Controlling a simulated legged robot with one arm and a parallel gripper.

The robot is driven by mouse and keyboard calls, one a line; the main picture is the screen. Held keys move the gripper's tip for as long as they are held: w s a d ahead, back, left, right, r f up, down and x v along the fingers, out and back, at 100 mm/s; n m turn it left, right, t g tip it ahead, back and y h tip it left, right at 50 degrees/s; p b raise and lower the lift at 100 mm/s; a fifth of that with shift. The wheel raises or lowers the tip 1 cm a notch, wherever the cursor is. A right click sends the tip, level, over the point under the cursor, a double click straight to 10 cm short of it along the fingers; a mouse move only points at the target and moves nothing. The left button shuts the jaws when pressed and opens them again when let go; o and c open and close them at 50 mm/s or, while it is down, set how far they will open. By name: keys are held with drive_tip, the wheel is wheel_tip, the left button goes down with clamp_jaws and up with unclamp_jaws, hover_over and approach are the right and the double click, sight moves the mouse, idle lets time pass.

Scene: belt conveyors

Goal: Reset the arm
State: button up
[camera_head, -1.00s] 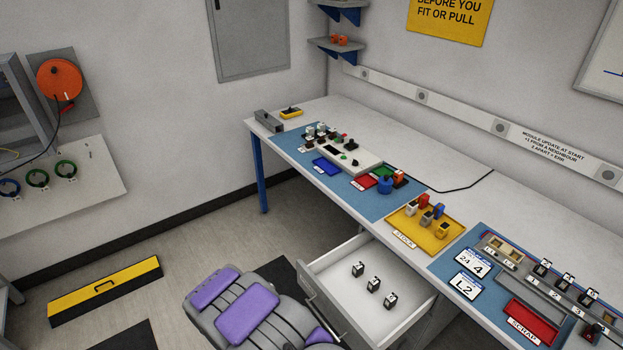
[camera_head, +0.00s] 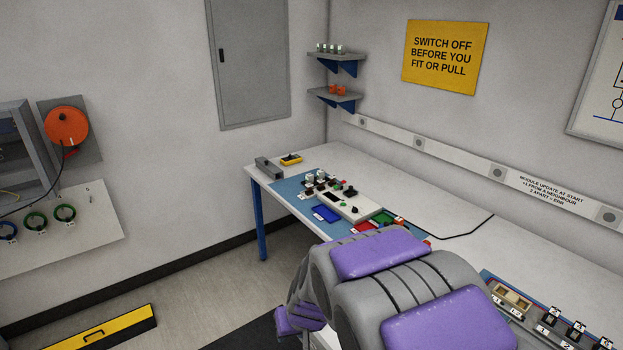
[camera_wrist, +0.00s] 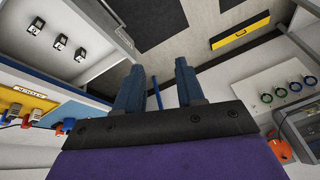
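My gripper (camera_wrist: 157,85) shows in the wrist view with its two dark blue fingers spread apart and nothing between them. Beyond the gap are the floor and a thin blue table leg (camera_wrist: 157,92). In the head view my purple and grey arm is raised large at the lower right, covering the middle of the workbench (camera_head: 395,170). My gripper's fingers cannot be made out there. The open drawer (camera_wrist: 75,70) with several small black-and-white modules (camera_wrist: 60,42) shows at the upper left of the wrist view.
A control box (camera_head: 350,203) and a blue tray (camera_head: 326,213) stand on the bench's far end. The yellow stock tray (camera_wrist: 22,108) is at the wrist view's left edge. A yellow case (camera_head: 100,331) lies on the floor. Open floor (camera_head: 190,290) lies left of the bench.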

drive_tip(key=s+d+r+m+g+h, duration=0.1)
drive_tip(key=s+d+r, duration=0.2)
drive_tip(key=s+d, duration=0.3)
drive_tip(key=s+d+r+m+g+h, duration=0.1)
drive_tip(key=s+d, duration=0.5)
drive_tip(key=s, duration=0.7)
drive_tip(key=s+d+r+m+g+h, duration=0.1)
drive_tip(key=s+d+r+g, duration=0.2)
drive_tip(key=s, duration=0.7)
drive_tip(key=d+r, duration=0.2)
drive_tip(key=d, duration=0.1)
drive_tip(key=shift+s+d+r, duration=0.2)
drive_tip(key=shift+d, duration=0.05)
